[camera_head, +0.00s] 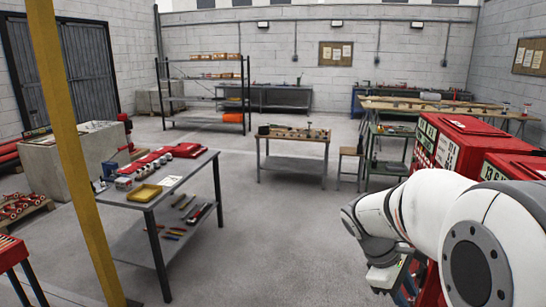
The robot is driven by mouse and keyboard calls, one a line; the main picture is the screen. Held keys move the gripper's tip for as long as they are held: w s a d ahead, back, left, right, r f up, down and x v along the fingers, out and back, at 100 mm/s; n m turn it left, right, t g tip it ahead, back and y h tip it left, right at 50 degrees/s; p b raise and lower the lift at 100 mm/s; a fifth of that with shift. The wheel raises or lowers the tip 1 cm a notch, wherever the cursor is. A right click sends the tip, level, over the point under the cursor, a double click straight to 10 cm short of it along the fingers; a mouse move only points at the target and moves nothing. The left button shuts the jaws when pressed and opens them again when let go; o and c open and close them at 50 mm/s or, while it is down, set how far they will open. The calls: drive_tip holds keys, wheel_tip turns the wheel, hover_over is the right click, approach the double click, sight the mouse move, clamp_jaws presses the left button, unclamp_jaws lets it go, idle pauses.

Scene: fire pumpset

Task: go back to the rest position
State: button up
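My white arm reaches in from the right edge and bends down at its wrist. My gripper (384,282) hangs at the lower right, in front of the red cabinets (452,145). It is small and dark in this view, and its fingers are not clear, so I cannot tell whether it is open or shut. Something blue shows just right of it, partly hidden; I cannot tell whether it is touching the gripper.
The floor (285,235) between the table and my arm is clear.

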drive_tip(key=s+a+r+m+t+y, duration=0.1)
drive_tip(key=s+a+m+t+y, duration=0.4)
drive_tip(key=s+a+m, duration=0.4)
drive_tip(key=s+a+y, duration=0.1)
drive_tip(key=s+a, duration=0.1)
drive_tip(key=a, duration=0.1)
drive_tip(key=shift+s+a+r, duration=0.2)
drive_tip(key=shift+a+r, duration=0.1)
drive_tip(key=shift+r, duration=0.05)
drive_tip(key=shift+d, duration=0.1)
